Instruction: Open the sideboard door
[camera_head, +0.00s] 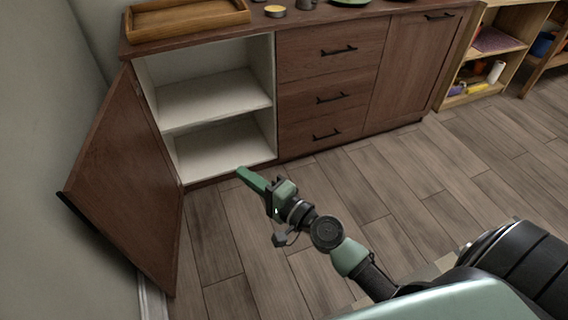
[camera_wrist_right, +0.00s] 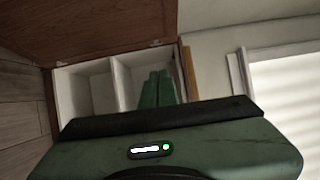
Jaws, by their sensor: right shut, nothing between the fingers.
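The sideboard (camera_head: 291,92) stands against the wall in the head view. Its left door (camera_head: 127,182) is swung wide open to the left, with its dark handle edge near the wall. The open compartment shows a white shelf (camera_head: 215,97) and is empty. My right gripper (camera_head: 241,172) is shut and empty, just in front of the compartment's bottom edge and apart from the door. In the right wrist view the green fingers (camera_wrist_right: 157,88) point toward the white compartment (camera_wrist_right: 90,92), and the brown door (camera_wrist_right: 85,28) fills the top. My left gripper is not in view.
A wooden tray (camera_head: 187,18), a small round tin (camera_head: 275,11) and a green plate (camera_head: 350,2) are on the sideboard top. Three drawers and a closed right door (camera_head: 418,70) show. An open wooden shelf (camera_head: 500,55) stands to the right. The wooden floor (camera_head: 460,170) is clear.

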